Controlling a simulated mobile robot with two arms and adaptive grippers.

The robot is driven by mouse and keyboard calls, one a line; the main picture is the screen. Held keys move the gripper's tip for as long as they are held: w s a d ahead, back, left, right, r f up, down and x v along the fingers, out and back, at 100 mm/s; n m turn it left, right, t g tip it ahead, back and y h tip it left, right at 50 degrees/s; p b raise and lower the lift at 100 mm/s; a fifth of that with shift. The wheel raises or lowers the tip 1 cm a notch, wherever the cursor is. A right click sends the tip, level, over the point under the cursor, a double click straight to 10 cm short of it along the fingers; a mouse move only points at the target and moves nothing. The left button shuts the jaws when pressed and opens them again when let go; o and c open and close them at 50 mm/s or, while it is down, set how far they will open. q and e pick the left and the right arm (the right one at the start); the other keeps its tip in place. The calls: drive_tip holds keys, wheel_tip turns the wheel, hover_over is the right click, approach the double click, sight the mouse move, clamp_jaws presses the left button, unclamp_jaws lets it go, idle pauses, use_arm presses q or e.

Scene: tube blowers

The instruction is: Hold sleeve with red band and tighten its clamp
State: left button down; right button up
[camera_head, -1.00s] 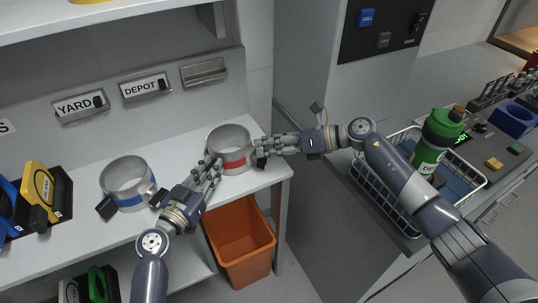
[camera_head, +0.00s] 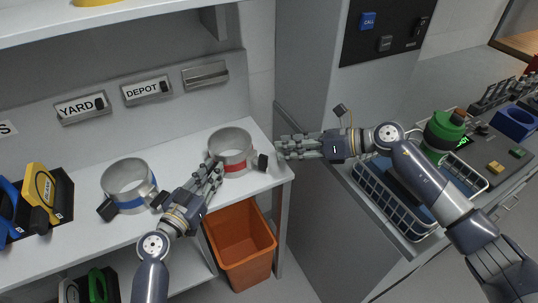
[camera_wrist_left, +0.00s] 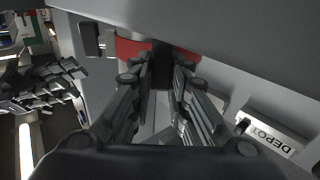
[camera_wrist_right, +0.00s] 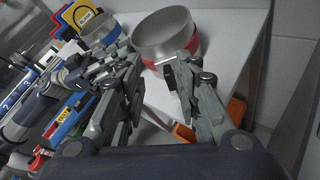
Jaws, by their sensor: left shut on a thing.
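The sleeve with the red band (camera_head: 234,167), a short grey ring, stands upright on the white shelf near its right end. A black clamp knob (camera_head: 263,162) sticks out at its right side. My left gripper (camera_head: 213,176) is at the sleeve's front left. In the left wrist view its fingers (camera_wrist_left: 160,78) are shut on a dark part of the sleeve, just below the red band (camera_wrist_left: 130,50). My right gripper (camera_head: 281,148) is open and empty, right of the knob and apart from it. The sleeve also shows in the right wrist view (camera_wrist_right: 166,38), beyond the spread fingers (camera_wrist_right: 150,85).
A sleeve with a blue band (camera_head: 130,203) stands to the left on the shelf (camera_head: 90,228). YARD (camera_head: 82,107) and DEPOT (camera_head: 147,90) labels are on the back panel. An orange bin (camera_head: 242,245) is below. A wire basket (camera_head: 400,215) and green bottle (camera_head: 441,137) are at right.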

drive_tip(key=n+t, duration=0.1)
drive_tip(key=n, duration=0.1)
approach(261, 162)
drive_tip(key=shift+h, duration=0.4)
drive_tip(key=x, duration=0.8)
drive_tip(key=shift+w+f, duration=0.1)
drive_tip(key=shift+w, duration=0.1)
clamp_jaws()
